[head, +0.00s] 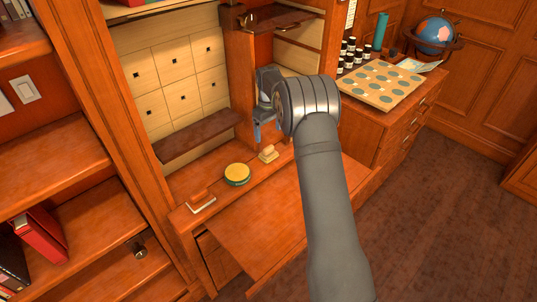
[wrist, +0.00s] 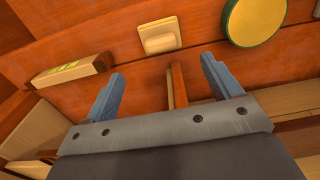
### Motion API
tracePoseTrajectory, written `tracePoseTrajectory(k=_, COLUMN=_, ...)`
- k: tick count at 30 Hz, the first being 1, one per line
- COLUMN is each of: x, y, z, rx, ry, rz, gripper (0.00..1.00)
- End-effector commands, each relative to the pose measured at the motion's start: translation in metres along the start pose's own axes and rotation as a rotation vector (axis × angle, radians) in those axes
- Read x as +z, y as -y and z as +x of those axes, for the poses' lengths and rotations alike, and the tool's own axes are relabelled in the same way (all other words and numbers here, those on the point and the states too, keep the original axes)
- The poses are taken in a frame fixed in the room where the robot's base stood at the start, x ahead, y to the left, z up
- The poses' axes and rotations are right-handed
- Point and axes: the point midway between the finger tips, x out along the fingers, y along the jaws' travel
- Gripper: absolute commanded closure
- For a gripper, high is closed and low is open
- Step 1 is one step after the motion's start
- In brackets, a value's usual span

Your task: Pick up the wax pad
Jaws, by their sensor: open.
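A round yellow pad with a green rim (head: 237,174), which looks like the wax pad, lies flat on the wooden desk ledge. It also shows at the top right of the wrist view (wrist: 254,18), partly cut off by the frame. My gripper (head: 267,134) is open and empty, above the ledge and to the right of the round pad. In the wrist view my fingers (wrist: 162,70) are spread apart, with the round pad beyond the right finger. Nothing is between them in grasp.
A cream block with a raised grip (head: 268,154) sits right of the round pad, close to my gripper. A brown-topped block (head: 201,202) lies left of it. A small box with a yellow-green label (wrist: 70,70) shows in the wrist view. The lowered desk leaf (head: 250,225) is clear.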

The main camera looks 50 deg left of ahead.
Motion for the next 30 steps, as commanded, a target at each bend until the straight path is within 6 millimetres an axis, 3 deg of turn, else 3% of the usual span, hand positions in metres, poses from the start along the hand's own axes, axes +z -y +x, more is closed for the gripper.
tracePoseTrajectory(k=4, x=0.001, y=0.0, z=0.028, rx=-0.002, ry=0.002, rz=0.001, gripper=0.16)
tracePoseTrajectory(k=14, x=0.001, y=0.001, z=0.05, rx=-0.001, ry=0.001, rz=0.001, gripper=0.16)
tracePoseTrajectory(k=22, x=0.003, y=0.001, z=0.088, rx=0.0, ry=0.001, rz=0.002, gripper=0.16)
tracePoseTrajectory(k=30, x=0.002, y=0.001, z=0.093, rx=0.003, ry=-0.002, rz=0.003, gripper=0.16)
